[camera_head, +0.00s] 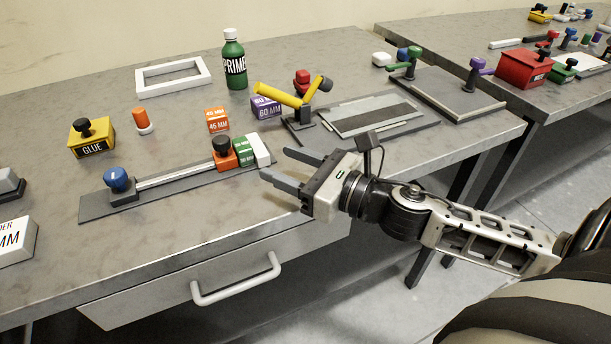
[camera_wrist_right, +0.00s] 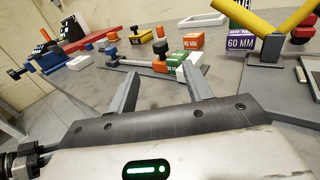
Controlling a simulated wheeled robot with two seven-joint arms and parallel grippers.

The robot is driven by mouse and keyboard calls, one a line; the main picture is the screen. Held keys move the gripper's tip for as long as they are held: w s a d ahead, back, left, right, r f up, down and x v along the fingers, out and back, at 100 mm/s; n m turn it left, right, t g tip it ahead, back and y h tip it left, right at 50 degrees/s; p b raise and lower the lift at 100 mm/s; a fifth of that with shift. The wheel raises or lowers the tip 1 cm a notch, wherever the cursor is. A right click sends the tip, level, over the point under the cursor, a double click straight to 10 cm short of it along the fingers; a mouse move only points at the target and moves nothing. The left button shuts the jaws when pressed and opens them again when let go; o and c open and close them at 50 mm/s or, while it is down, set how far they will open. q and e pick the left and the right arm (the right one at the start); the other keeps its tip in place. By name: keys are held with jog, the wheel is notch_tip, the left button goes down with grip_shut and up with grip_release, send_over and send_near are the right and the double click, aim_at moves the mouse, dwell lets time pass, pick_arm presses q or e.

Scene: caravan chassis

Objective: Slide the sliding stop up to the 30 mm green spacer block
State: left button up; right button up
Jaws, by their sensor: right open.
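The sliding stop (camera_head: 225,158), an orange block with a black knob, sits on the metal rail (camera_head: 175,175). The green spacer block (camera_head: 245,151) is just right of it, beside a white end block (camera_head: 261,148). Stop and green block look touching or nearly so; I cannot tell if a thin gap is left. The wrist view also shows the orange stop (camera_wrist_right: 159,65) and green block (camera_wrist_right: 177,60). My right gripper (camera_head: 277,164) is open and empty, just right of the white block, its fingers pointing toward the rail's end. My left gripper is not in view.
A blue knob (camera_head: 117,179) stands at the rail's left end. Behind are an orange 45 MM block (camera_head: 217,121), a purple 60 MM block (camera_head: 266,108), a yellow clamp (camera_head: 278,94) and a green primer bottle (camera_head: 234,64). The table front by the drawer handle (camera_head: 237,284) is clear.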

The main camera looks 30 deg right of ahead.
jog(key=shift+v, duration=1.65)
